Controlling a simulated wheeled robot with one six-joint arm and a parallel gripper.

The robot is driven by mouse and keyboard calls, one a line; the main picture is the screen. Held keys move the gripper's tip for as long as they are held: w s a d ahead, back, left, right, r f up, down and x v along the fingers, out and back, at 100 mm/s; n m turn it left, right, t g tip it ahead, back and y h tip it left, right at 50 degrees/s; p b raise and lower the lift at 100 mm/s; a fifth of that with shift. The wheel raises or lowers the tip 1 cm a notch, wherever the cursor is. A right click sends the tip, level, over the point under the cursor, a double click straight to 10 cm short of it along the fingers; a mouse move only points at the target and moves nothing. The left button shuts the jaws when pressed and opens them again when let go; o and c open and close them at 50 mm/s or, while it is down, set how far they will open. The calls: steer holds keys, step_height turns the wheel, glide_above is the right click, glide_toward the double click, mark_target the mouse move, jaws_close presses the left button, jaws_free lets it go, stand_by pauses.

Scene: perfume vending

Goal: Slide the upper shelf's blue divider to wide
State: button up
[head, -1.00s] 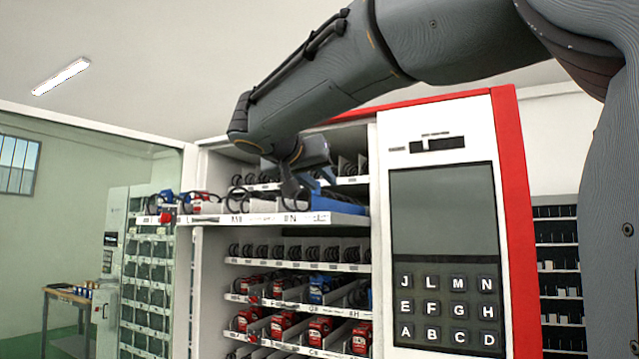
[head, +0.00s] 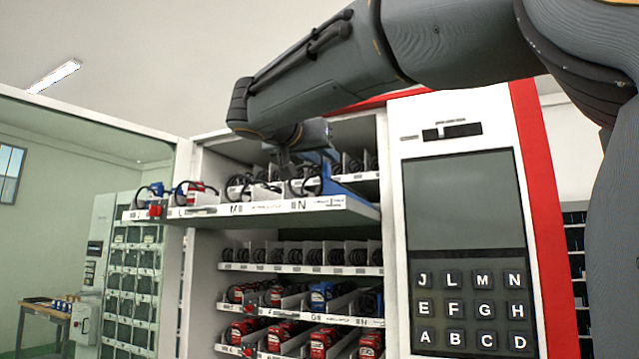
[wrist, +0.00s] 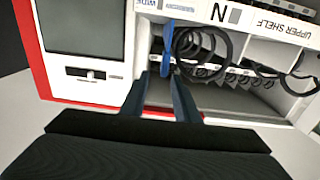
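The upper shelf (head: 255,208) sticks out of the open vending cabinet, with a row of black coils and labels M and N on its front. The blue divider (head: 340,183) stands near the shelf's right end, partly behind my gripper (head: 285,172) in the head view. In the wrist view, the divider (wrist: 168,48) is a thin upright blue strip beside the N coil, below the "WIDE" label (wrist: 145,4). My gripper (wrist: 164,76) points at it with its two fingers apart. The strip's near end lies between or just beyond the fingertips; contact cannot be told.
Boxed items (head: 192,192) with red and blue parts sit at the shelf's left end. Lower shelves (head: 300,268) hold coils and red boxes. The keypad panel (head: 470,305) stands right of the opening, and an open glass door (head: 85,150) is at left.

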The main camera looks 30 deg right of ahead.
mark_target(330, 189)
steer(key=shift+w+a+f+b, duration=0.1)
steer(key=shift+w+f+b, duration=0.1)
steer(key=shift+f+b, duration=0.3)
steer(key=shift+p+x, duration=1.9)
steer(key=shift+x, duration=2)
steer(key=shift+f, duration=0.1)
jaws_close()
